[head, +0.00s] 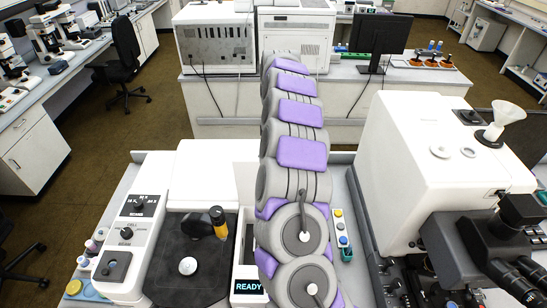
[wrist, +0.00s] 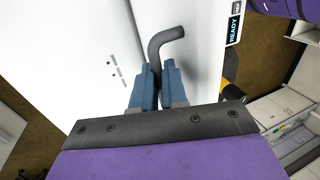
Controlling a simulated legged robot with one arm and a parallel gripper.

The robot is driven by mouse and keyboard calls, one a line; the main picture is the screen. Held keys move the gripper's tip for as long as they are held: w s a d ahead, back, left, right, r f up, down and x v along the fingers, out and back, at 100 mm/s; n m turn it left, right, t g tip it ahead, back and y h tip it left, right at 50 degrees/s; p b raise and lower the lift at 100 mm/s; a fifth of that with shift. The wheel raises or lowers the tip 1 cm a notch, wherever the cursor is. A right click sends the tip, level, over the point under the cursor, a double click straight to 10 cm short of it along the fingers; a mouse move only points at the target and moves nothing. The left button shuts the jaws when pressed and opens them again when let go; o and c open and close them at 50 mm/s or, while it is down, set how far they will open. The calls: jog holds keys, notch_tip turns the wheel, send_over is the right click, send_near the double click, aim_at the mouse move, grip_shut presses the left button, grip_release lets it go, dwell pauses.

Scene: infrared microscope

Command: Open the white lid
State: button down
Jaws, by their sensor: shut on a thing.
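My gripper (wrist: 153,85) shows in the wrist view with its two blue fingers shut on a dark hooked handle (wrist: 160,48). The handle's bent end sticks out beyond the fingertips, towards the upper right. White panels (wrist: 205,55) of the instrument lie behind it, with a seam between them. I cannot tell how far the white lid is open. In the head view, a white cover (head: 215,168) stands behind the black top of the left instrument. My arm covers part of that area, and the gripper and handle cannot be made out there.
A READY display (head: 248,287) stands beside my arm. A black and yellow part (head: 207,222) sits on the instrument's black top (head: 170,260). A large white microscope housing (head: 420,160) with black eyepieces stands at right. Small bottles (head: 95,240) stand at left.

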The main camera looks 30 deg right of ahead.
jog(key=shift+w+d+f+p, duration=0.3)
jog(key=shift+w+d+f, duration=0.15)
jog(key=shift+w, duration=0.3)
jog(key=shift+w+d+f+p, duration=0.3)
jog(key=shift+w+d, duration=0.2)
jog(key=shift+w, duration=0.2)
jog(key=c, duration=1.2)
grip_release()
jog(key=shift+s+a+r, duration=0.1)
jog(key=shift+a+r, duration=0.05)
jog(key=p+v, duration=0.3)
jog(key=v, duration=0.1)
jog(key=p+v, duration=0.8)
jog(key=shift+w, duration=0.25)
